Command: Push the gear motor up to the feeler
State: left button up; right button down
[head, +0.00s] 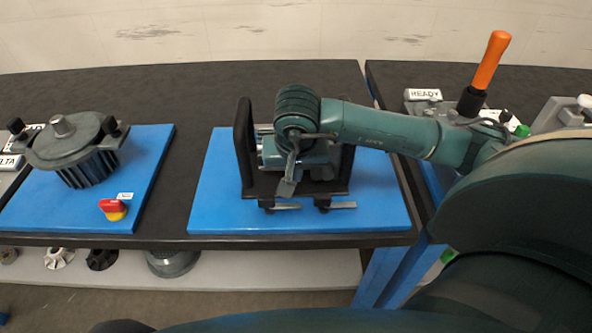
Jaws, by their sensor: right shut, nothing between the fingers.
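A dark bracket with an upright black plate (245,145) stands on the middle blue mat. A grey-green body (318,158), which looks like the gear motor, sits in this bracket, mostly hidden by my right arm. My right gripper (287,188) points down in front of it, shut and empty; I cannot tell whether it touches the motor. Two small metal levers (342,205) stick out at the bracket's front foot. I cannot make out the feeler. My left gripper is out of view.
A ribbed dark drum (88,168) with a grey lid stands on the left blue mat (30,212), near a red and yellow button (113,209). An orange-handled lever (490,62) and a READY sign (423,94) are at right. The middle mat's left front (215,210) is clear.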

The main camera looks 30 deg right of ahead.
jog(key=shift+w+d, duration=0.3)
jog(key=shift+w, duration=0.25)
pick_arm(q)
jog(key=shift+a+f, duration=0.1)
pick_arm(e)
jog(key=shift+w+d+f+b, duration=0.15)
jog(key=shift+w+d+b, duration=0.05)
jog(key=shift+w+b, duration=0.25)
jog(key=shift+w+d+b, duration=0.25)
jog(key=shift+w+b, duration=0.1)
jog(key=shift+b, duration=0.05)
jog(key=shift+w+d, duration=0.15)
jog(key=shift+w, duration=0.1)
jog(key=shift+r, duration=0.2)
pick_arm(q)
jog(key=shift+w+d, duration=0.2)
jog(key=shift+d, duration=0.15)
